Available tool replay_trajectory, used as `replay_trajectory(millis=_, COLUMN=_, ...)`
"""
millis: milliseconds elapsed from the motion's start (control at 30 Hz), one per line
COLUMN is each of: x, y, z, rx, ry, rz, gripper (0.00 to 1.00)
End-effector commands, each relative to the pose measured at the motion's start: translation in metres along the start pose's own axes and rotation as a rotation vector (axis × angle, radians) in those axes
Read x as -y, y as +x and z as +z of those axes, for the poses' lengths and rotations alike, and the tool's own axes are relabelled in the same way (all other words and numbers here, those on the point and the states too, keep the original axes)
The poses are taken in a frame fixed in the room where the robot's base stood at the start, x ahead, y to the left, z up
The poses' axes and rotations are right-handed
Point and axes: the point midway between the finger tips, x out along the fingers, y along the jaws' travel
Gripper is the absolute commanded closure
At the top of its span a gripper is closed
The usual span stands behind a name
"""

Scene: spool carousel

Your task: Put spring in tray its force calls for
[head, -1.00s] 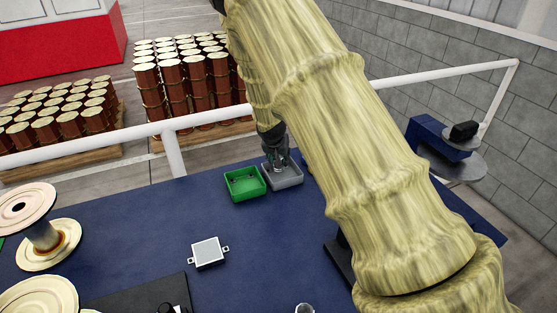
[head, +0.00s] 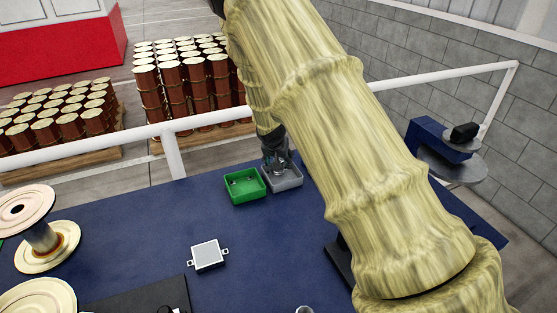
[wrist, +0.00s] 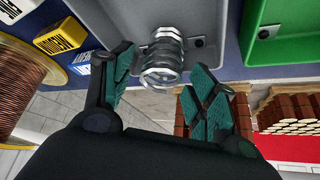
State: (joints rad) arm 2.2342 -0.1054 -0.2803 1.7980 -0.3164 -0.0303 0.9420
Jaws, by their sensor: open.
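A shiny metal coil spring (wrist: 162,58) stands at the grey tray (wrist: 200,22) in the wrist view, between my gripper's teal-padded fingers. My gripper (wrist: 158,85) is open, with a gap showing beside the spring on both sides. In the head view my gripper (head: 279,167) reaches down into the grey tray (head: 290,184). The spring cannot be made out clearly there. A green tray (head: 243,198) stands just left of the grey one in the head view. It also shows at the right of the wrist view (wrist: 252,40).
A small pale plate with side lugs (head: 207,254) lies on the blue table (head: 130,235). Large spools (head: 45,238) stand at the left. A white rail (head: 110,145) runs behind the table.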

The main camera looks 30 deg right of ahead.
Motion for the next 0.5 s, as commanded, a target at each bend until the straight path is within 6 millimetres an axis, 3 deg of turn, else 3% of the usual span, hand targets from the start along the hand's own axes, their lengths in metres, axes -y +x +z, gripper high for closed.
replay_trajectory(millis=500, x=0.001, y=-0.057, z=0.000, rx=-0.002, ry=0.001, rz=-0.002, gripper=0.42)
